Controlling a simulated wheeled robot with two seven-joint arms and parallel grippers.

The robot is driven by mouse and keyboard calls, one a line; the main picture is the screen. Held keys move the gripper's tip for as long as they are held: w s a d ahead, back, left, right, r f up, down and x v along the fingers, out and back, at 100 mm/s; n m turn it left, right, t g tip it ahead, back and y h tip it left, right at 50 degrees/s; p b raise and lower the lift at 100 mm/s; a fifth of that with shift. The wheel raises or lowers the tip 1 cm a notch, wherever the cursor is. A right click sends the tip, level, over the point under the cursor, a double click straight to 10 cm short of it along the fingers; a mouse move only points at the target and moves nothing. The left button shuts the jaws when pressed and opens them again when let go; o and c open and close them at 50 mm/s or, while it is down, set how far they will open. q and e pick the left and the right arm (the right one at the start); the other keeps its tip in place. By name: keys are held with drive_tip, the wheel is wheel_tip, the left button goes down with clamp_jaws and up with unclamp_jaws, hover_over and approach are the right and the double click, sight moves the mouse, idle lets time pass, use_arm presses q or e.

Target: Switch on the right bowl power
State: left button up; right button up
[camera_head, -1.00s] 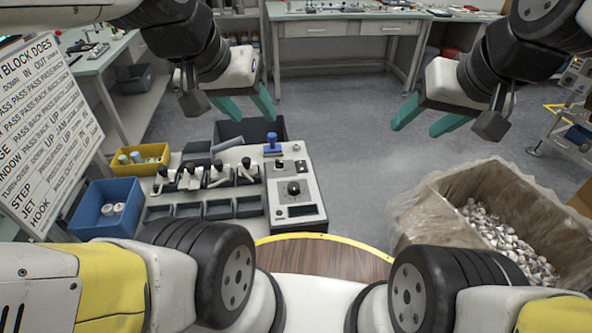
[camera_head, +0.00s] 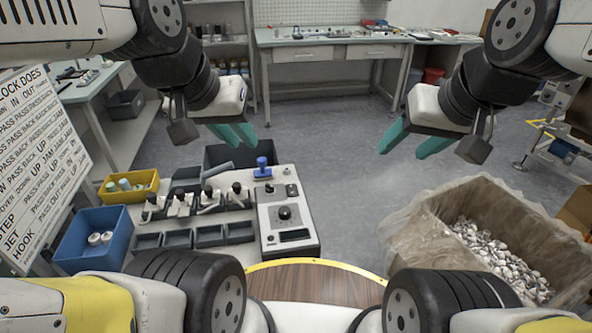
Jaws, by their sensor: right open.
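A grey control box (camera_head: 277,222) stands at the right end of the bench, with a black knob (camera_head: 284,213), a dark display and small buttons on top. No switch labelled as right bowl power can be made out. My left gripper (camera_head: 236,139) has teal fingers, apart and empty, above the floor beyond the box. My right gripper (camera_head: 407,148) is open and empty, above the floor to the right of the box. Neither gripper touches anything.
A blue-handled part (camera_head: 263,168) stands behind the box. Several black and white levers and trays, a yellow bin (camera_head: 127,186) and a blue bin (camera_head: 93,240) are on the left. A lined carton of caps (camera_head: 490,235) is at right. Open floor lies between.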

use_arm(q)
drive_tip(key=w+f+m+g, duration=0.1)
drive_tip(key=w+m, duration=0.1)
drive_tip(key=w, duration=0.1)
drive_tip(key=w+d+f+m+y, duration=0.1)
drive_tip(key=w+m, duration=0.1)
drive_tip(key=w, duration=0.2)
drive_tip(key=w+d+f+m+g, duration=0.1)
drive_tip(key=w+m, duration=0.2)
drive_tip(key=shift+w+f+g, duration=0.3)
drive_tip(key=shift+f, duration=0.05)
clamp_jaws()
drive_tip(key=w+d+f+m+g+y, duration=0.1)
drive_tip(key=w+d+f+m+g, duration=0.1)
drive_tip(key=w+d+f+m, duration=0.3)
drive_tip(key=shift+w+f+m+y, duration=0.3)
drive_tip(key=shift+w+f+m, duration=0.7)
drive_tip(key=shift+w+f, duration=1.2)
